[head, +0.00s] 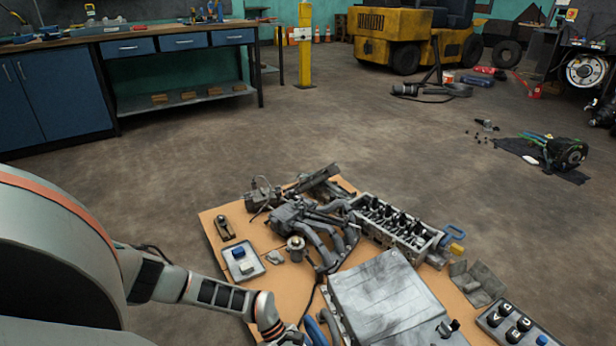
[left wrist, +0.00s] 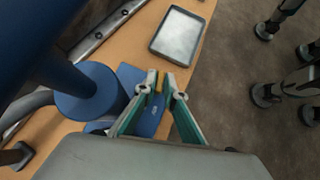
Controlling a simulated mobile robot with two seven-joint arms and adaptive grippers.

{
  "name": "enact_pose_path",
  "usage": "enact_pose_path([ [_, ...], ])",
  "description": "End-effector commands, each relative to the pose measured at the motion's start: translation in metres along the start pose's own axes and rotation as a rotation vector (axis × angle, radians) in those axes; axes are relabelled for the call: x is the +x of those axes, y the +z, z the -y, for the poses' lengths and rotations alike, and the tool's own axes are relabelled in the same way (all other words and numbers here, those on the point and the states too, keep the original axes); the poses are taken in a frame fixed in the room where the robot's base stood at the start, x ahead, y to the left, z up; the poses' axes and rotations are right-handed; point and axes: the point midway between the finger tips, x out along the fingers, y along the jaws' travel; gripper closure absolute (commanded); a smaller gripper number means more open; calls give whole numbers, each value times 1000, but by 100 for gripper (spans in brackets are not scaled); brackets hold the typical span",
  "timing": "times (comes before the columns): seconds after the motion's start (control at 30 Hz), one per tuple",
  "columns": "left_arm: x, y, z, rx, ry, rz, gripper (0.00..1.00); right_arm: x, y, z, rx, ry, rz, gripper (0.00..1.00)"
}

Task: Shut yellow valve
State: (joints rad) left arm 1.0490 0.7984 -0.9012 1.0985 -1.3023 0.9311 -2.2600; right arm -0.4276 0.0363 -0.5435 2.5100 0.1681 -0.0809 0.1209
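In the left wrist view a small yellow piece (left wrist: 160,81), perhaps the valve's handle, shows between the fingertips of my left gripper (left wrist: 162,86). The fingers stand a narrow gap apart; I cannot tell whether they press on it. A blue part (left wrist: 151,118) lies below and behind the fingers, with a large blue round fitting (left wrist: 90,92) close on the left. In the head view my left arm reaches down to the bottom edge, where its gripper is cut off. A blue-handled part with a yellow body (head: 457,248) sits at the board's right. My right gripper is not seen.
The orange board (head: 215,212) carries an engine head (head: 392,222), manifold pipes (head: 325,245), a grey cover (head: 385,300) and a tray (head: 243,262). A grey tray (left wrist: 178,36) is beyond my fingers in the wrist view. Open floor (head: 190,165) surrounds the board.

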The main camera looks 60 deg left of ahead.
Motion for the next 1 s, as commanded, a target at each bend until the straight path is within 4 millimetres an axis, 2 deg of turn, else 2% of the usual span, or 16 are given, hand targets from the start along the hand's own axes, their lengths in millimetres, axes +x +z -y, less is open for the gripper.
enact_pose_path([
  [0.47, 0, 1, 1, -28, 27, 2, 76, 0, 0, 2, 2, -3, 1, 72],
  [1.0, 0, 3, 5, -321, 320, 4, 76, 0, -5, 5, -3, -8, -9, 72],
])
